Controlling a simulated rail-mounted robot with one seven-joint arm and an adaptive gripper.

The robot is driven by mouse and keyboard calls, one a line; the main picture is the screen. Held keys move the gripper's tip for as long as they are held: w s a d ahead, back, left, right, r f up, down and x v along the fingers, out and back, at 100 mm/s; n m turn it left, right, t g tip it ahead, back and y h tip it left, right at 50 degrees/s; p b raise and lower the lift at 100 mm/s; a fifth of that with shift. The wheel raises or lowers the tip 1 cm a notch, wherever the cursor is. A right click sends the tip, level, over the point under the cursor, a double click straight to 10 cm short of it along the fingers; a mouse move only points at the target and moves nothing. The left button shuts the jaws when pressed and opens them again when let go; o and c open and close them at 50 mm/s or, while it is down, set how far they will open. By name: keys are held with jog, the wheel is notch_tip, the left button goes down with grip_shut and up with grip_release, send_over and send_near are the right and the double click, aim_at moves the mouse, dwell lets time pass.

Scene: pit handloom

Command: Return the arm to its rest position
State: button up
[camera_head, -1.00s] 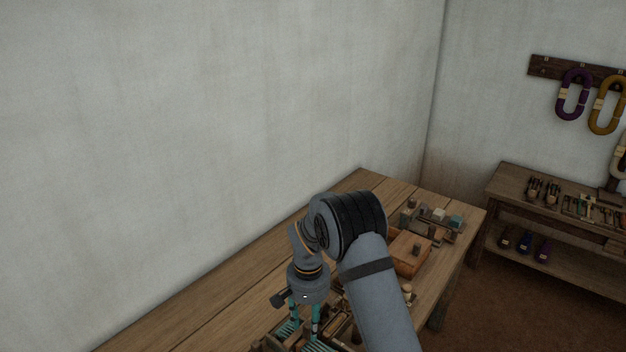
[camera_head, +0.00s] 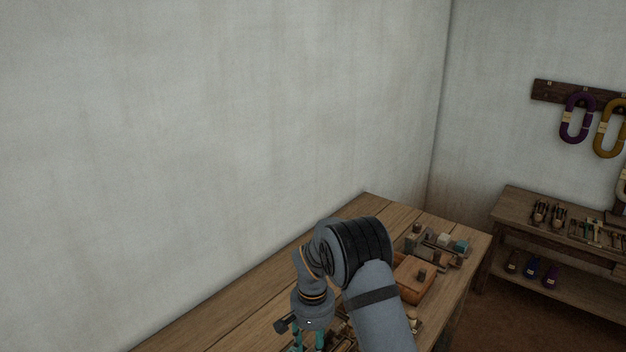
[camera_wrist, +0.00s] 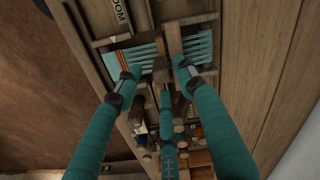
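My gripper (camera_head: 308,340) points down over the wooden table (camera_head: 240,305) in the head view. The bottom edge of that view cuts off its teal fingers. In the wrist view my gripper (camera_wrist: 160,75) has its teal fingers spread apart, with no held object visible between them. Below the fingertips is a wooden tray (camera_wrist: 108,42) with teal and orange slatted pieces. I cannot tell whether the fingertips touch anything there.
A wooden box (camera_head: 415,280) with a knobbed lid and a tray of small blocks (camera_head: 440,245) stand right of my arm. A side bench (camera_head: 520,205) holds tools, with coloured hanks (camera_head: 577,118) on the wall above. The table's left part is clear.

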notch_tip(320, 180, up, 4)
jog(key=shift+r+p, duration=0.2)
jog(key=shift+p, duration=0.95)
notch_tip(320, 180, down, 8)
jog(key=b, duration=0.5)
jog(key=shift+d+f+b, duration=0.1)
jog(key=shift+f+b, duration=0.05)
jog(key=shift+b, duration=0.2)
jog(key=shift+s+d+r, duration=0.35)
jog(key=shift+s+d, duration=0.2)
jog(key=shift+d, duration=0.05)
